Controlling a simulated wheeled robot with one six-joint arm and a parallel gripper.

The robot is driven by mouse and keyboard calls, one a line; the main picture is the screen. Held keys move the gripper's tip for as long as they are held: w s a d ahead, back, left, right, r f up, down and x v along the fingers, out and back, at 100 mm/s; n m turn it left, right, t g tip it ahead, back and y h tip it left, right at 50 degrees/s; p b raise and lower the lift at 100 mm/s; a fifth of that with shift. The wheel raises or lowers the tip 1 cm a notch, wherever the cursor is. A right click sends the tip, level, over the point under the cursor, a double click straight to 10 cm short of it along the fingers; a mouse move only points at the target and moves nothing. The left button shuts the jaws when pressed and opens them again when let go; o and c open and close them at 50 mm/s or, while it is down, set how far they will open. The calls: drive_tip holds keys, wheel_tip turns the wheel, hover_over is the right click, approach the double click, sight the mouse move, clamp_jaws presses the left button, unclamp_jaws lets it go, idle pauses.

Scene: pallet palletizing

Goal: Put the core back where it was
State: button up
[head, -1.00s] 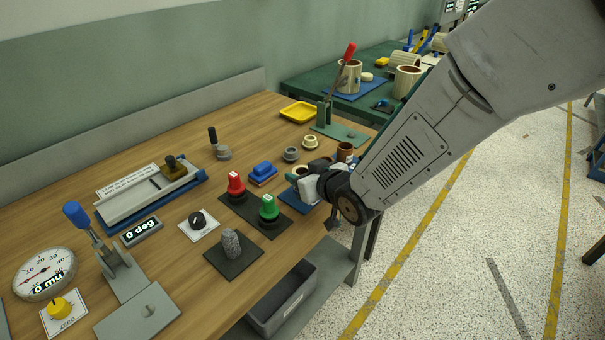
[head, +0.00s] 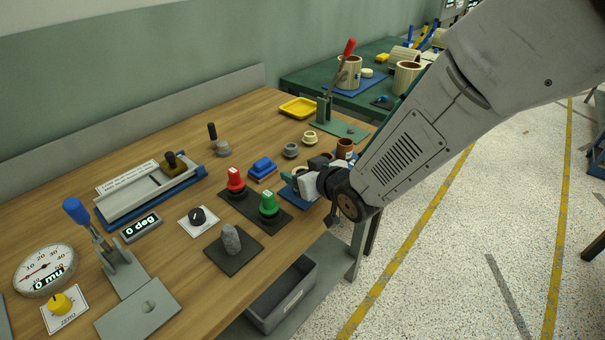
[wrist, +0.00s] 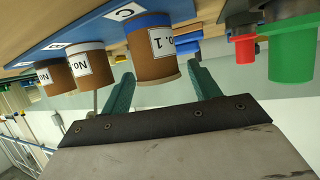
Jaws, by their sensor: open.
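A rough grey cylinder (head: 231,239), which looks like the core, stands on a dark square pad (head: 246,258) near the table's front edge. My gripper (head: 294,181) is farther right, over the blue board (head: 287,193), well apart from the grey cylinder. In the wrist view, my gripper (wrist: 160,77) is open.
A red knob (head: 235,180) and a green knob (head: 268,205) stand between my gripper and the grey cylinder. A blue block (head: 263,167), grey ring (head: 291,150) and lever press (head: 325,112) lie behind. A grey bin (head: 283,300) is below the table.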

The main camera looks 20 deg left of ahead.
drive_tip(key=v, duration=1.2)
drive_tip(key=shift+d+r, duration=0.15)
drive_tip(key=d+r+m+g+h, duration=0.1)
drive_tip(key=d+r+m+h, duration=0.3)
drive_tip(key=d, duration=0.9)
drive_tip(key=d+r+m+h, duration=0.2)
drive_tip(key=d+h, duration=0.3)
drive_tip(key=d, duration=0.7)
drive_tip(key=s+d+r+m+g, duration=0.1)
drive_tip(key=s+d+g, duration=0.1)
drive_tip(key=s, duration=0.4)
drive_tip(key=s+d+r+m+g+h, duration=0.1)
drive_tip(key=s+d+m+g, duration=0.1)
drive_tip(key=s+d, duration=0.3)
drive_tip(key=s+d+r+m+g, duration=0.1)
drive_tip(key=s+d, duration=0.3)
drive_tip(key=s, duration=0.4)
drive_tip(key=shift+s+r+g+h, duration=0.3)
drive_tip(key=shift+r+g, duration=0.2)
drive_tip(key=shift+a, duration=0.1)
